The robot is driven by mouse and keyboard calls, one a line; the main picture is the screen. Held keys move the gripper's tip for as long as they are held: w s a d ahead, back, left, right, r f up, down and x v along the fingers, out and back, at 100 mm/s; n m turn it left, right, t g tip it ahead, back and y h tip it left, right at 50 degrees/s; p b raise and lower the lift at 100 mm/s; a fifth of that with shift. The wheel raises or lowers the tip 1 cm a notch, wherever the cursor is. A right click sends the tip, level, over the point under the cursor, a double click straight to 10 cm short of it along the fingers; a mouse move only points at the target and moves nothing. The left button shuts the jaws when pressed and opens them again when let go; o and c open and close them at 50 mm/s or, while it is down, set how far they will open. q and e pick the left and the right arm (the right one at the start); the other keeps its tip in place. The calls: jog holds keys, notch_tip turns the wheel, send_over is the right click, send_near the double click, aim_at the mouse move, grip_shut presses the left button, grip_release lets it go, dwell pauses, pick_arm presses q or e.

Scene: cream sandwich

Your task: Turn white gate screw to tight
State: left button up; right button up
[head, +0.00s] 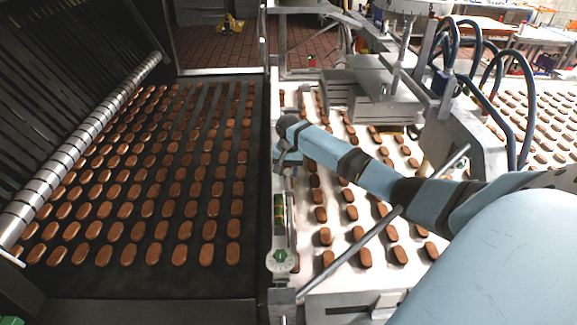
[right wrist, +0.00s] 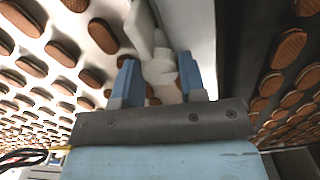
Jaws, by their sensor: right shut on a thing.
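The white gate screw (right wrist: 160,70) shows in the right wrist view as a white knob with a flat white piece above it. It sits between the two blue fingers of my right gripper (right wrist: 158,78), which is shut on it. In the head view my right gripper (head: 286,163) is over the metal rail between the dark belt and the white belt. The screw is hidden behind the gripper there, and its turn angle cannot be told. My left gripper is not in view.
The dark belt (head: 120,279) on the left and the white belt (head: 345,277) on the right carry rows of brown biscuits. A thin metal rod (head: 385,222) crosses near my right arm. Machinery with hoses stands behind.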

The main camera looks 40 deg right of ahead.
jog(key=m, duration=0.3)
jog(key=shift+m, duration=0.7)
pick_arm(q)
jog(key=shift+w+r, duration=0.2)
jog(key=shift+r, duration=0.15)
pick_arm(e)
jog(key=shift+d+m, duration=0.1)
jog(key=shift+m, duration=0.2)
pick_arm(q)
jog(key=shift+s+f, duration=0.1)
pick_arm(e)
jog(key=shift+r, duration=0.1)
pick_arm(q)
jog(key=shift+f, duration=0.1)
pick_arm(e)
jog(key=o, duration=0.9)
jog(key=shift+o, duration=0.2)
